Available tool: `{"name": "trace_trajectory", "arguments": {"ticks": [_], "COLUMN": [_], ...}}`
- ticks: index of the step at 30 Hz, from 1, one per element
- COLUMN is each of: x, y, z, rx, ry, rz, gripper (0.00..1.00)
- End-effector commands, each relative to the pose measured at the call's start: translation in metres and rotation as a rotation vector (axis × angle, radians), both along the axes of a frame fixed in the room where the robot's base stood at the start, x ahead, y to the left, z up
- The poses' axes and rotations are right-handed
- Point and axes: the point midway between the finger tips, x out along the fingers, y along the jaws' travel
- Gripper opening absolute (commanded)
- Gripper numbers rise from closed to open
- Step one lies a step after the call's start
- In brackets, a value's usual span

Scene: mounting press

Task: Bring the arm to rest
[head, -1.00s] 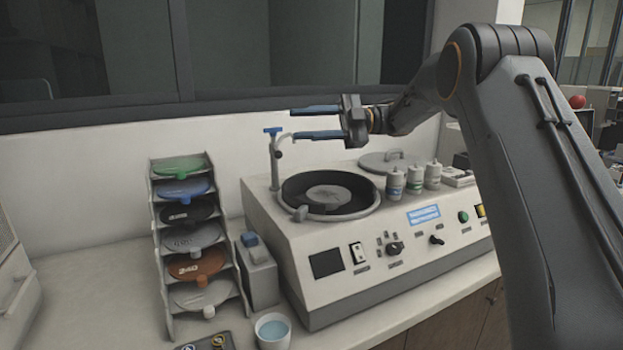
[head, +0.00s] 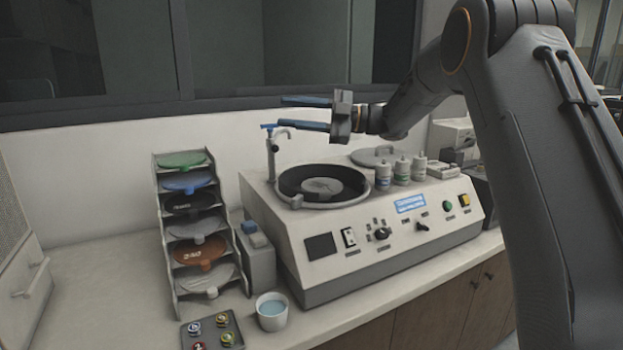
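My gripper (head: 306,114) is in the head view, above the back of the machine and just above the blue-topped tap (head: 271,140). Its two blue fingers point left and stand apart, with nothing between them. My arm comes from the right side, bent, with its elbow near the top of the picture. The grey machine (head: 345,262) stands on the counter below, with a round dark bowl and a grey disc (head: 322,186) in it. I cannot tell whether the lower finger touches the tap.
A rack (head: 168,250) of coloured discs stands left of the machine. A cup of water (head: 272,311) and a dark tray (head: 212,334) of small round pieces are at the counter's front. Several small bottles (head: 402,171) and a grey lid (head: 377,156) sit behind the controls.

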Motion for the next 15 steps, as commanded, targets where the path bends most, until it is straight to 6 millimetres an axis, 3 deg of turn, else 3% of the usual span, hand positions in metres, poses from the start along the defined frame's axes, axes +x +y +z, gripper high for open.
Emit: {"name": "trace_trajectory", "arguments": {"ticks": [5,8,11,15], "x": [0.028,0.048,0.064,0.061], "y": [-0.010,-0.026,-0.057,-0.117], "z": [0.006,0.003,-0.013,-0.061], "rx": [0.037,0.057,0.067,0.048], "ry": [0.064,0.134,0.248,0.469], "rz": [-0.232,-0.413,-0.644,-0.975], "gripper": [0.37,0.37,0.37,0.37]}}
